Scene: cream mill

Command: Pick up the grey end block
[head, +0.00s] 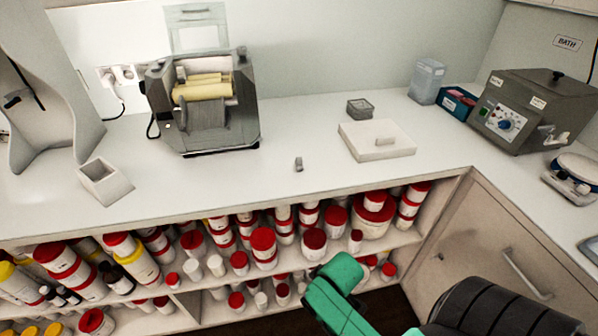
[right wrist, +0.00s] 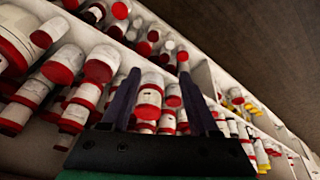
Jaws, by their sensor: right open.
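A small grey block (head: 299,164), which looks like the end block, stands on the white counter (head: 240,185) between the roller mill and a flat white box. It does not show in the right wrist view. My right gripper (right wrist: 158,78) is open, its two dark fingers spread with nothing held between them. It points toward the shelves of jars under the counter. In the head view my right arm comes in at the bottom right, in front of and below the counter, well apart from the block. My left gripper is in neither view.
The roller mill (head: 205,105) stands at the back left, with an open white box (head: 105,182) left of it. The flat white box (head: 377,141) lies right of the block. Shelves of red-lidded jars (head: 314,243) sit below the counter edge. The counter around the block is clear.

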